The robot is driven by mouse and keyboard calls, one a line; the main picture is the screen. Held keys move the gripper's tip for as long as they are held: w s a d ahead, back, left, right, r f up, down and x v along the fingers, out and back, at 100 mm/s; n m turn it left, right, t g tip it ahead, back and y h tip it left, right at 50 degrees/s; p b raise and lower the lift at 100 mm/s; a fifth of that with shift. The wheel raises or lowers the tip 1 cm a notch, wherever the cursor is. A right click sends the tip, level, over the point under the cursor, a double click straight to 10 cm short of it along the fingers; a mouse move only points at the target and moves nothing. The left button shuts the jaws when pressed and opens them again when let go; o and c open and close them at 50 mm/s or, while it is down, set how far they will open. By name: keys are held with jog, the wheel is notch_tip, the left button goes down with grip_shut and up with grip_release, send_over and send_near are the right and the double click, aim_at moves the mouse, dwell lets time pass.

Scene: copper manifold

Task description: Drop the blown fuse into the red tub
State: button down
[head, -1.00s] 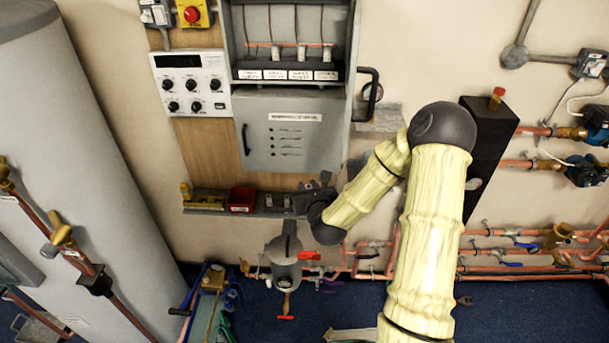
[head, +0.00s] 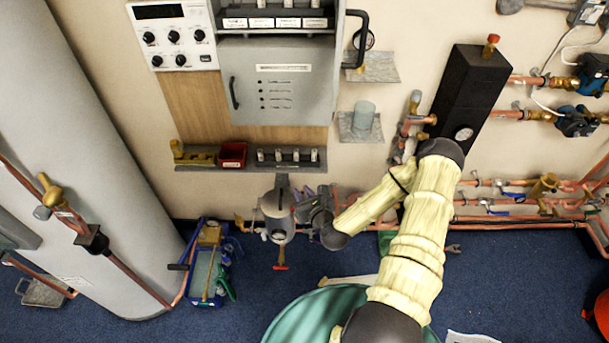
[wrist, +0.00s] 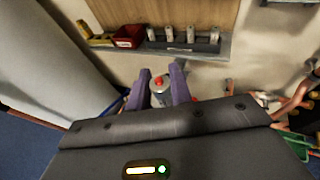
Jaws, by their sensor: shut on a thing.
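The red tub (head: 233,153) sits on the wall shelf, left of the row of pale cylinders. It also shows in the wrist view (wrist: 128,37), beyond my gripper and up to the left. My gripper (head: 308,204) is below the shelf's right end in the head view, beside the grey canister. In the wrist view its purple fingers (wrist: 157,90) are shut on a pale cylinder with a red end, seemingly the blown fuse (wrist: 159,99). The fuse is apart from the tub. In the head view I cannot make the fuse out.
The shelf (head: 200,168) also bears brass fittings (head: 192,156) and several upright pale cylinders (head: 279,155). The grey cabinet (head: 285,85) hangs above. The grey canister (head: 276,212) with a red handle is below the shelf. A large grey tank (head: 95,150) stands at left.

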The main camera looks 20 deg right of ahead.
jog(key=s+a+f+m+h, duration=0.1)
jog(key=s+a+f, duration=0.2)
jog(key=s, duration=0.2)
jog(key=shift+s+a+f+h, duration=0.15)
jog(key=shift+f+h, duration=0.05)
jog(key=shift+h, duration=0.2)
